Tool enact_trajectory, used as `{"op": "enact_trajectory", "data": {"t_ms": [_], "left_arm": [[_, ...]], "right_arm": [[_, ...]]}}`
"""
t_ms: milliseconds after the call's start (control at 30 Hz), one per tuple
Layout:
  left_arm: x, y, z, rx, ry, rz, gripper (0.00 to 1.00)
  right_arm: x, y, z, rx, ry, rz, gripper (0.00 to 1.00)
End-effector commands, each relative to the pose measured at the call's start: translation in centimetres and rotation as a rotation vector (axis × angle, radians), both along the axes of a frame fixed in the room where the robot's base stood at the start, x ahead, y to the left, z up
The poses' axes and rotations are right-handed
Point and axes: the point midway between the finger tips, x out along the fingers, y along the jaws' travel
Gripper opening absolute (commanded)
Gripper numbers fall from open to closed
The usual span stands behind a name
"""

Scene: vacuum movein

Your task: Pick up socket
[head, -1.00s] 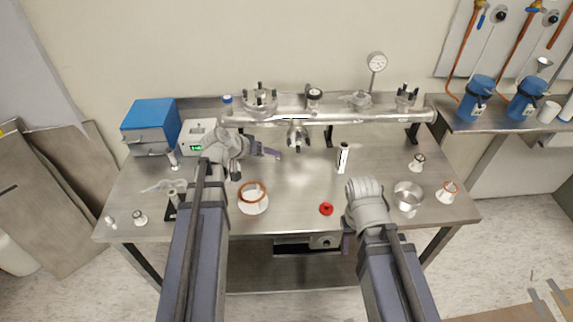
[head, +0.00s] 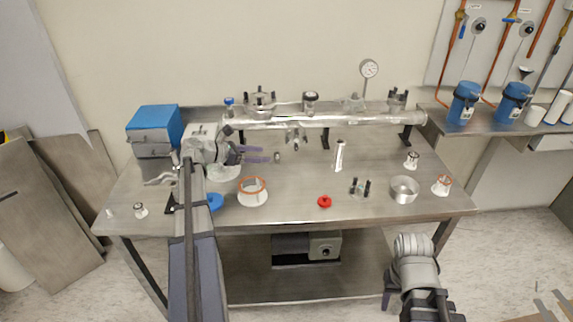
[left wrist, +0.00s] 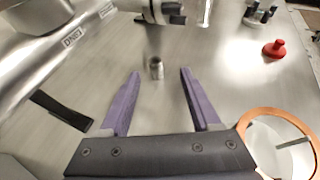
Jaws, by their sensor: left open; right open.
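The socket appears to be the small grey metal cylinder (head: 277,157) standing on the table below the horizontal pipe. In the left wrist view the cylinder (left wrist: 156,69) stands upright, centred just beyond the fingertips. My left gripper (head: 262,155) is open and empty, its purple fingers pointing right toward the cylinder. In the left wrist view the left gripper (left wrist: 159,73) has one finger on either side of the line to the cylinder, touching nothing. My right gripper (head: 388,300) hangs low in front of the table's right end, away from the cylinder; its fingers are mostly hidden.
The metal pipe assembly (head: 360,121) runs along the back of the table. A white ring piece with an orange rim (head: 252,191), a red knob (head: 324,201), a clamp (head: 360,187) and a steel cup (head: 403,190) stand toward the front. A blue box (head: 153,124) is at left.

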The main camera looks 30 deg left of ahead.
Motion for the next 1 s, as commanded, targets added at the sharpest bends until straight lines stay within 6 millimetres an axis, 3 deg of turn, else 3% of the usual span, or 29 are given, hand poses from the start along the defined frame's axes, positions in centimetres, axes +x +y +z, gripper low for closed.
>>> {"op": "enact_trajectory", "data": {"t_ms": [633, 1000], "left_arm": [[2.4, -1.3, -1.3, -0.014, 0.007, 0.005, 0.64], [6.2, -3.1, -3.3, -0.012, 0.006, 0.004, 0.64]], "right_arm": [[0.0, 0.0, -1.3, 0.0, 0.0, 0.0, 0.5], [0.0, 0.0, -3.3, 0.0, 0.0, 0.0, 0.5]]}}
